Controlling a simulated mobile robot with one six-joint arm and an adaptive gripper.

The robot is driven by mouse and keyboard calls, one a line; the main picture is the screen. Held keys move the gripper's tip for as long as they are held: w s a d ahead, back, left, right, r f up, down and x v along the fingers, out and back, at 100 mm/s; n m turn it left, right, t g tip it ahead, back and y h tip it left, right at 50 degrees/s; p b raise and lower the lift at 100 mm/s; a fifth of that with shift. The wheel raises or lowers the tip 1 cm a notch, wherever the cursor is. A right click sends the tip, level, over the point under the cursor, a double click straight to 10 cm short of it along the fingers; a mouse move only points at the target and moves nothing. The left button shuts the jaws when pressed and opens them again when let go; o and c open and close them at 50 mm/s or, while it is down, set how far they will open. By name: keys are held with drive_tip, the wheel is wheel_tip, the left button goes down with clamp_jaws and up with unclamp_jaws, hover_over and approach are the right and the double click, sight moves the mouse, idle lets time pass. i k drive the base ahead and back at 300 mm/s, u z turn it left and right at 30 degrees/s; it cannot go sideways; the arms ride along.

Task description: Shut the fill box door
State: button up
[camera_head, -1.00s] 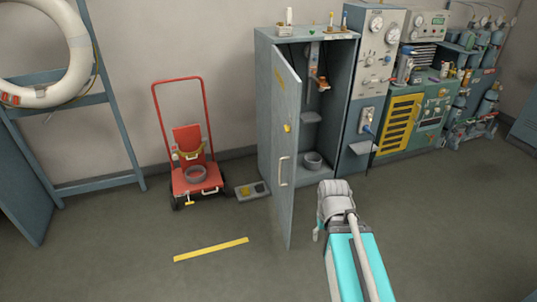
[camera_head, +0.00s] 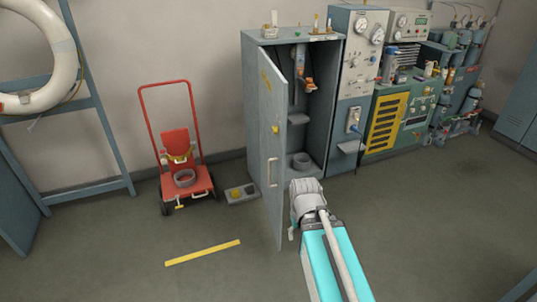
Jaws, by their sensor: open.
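The fill box is a tall grey cabinet (camera_head: 336,110) against the back wall. Its door (camera_head: 270,135) stands wide open, swung out toward me from the left side of the cabinet.
A grey bowl (camera_head: 301,161) sits inside the cabinet. A red hand cart (camera_head: 187,190) and a low grey box (camera_head: 240,194) stand left of the door. A gauge panel (camera_head: 352,90) adjoins the cabinet's right. A yellow strip (camera_head: 203,253) lies on otherwise clear floor.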

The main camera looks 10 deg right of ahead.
sight(273, 88)
drive_tip(key=u, duration=0.05)
drive_tip(key=i, duration=1)
drive_tip(key=z, duration=0.05)
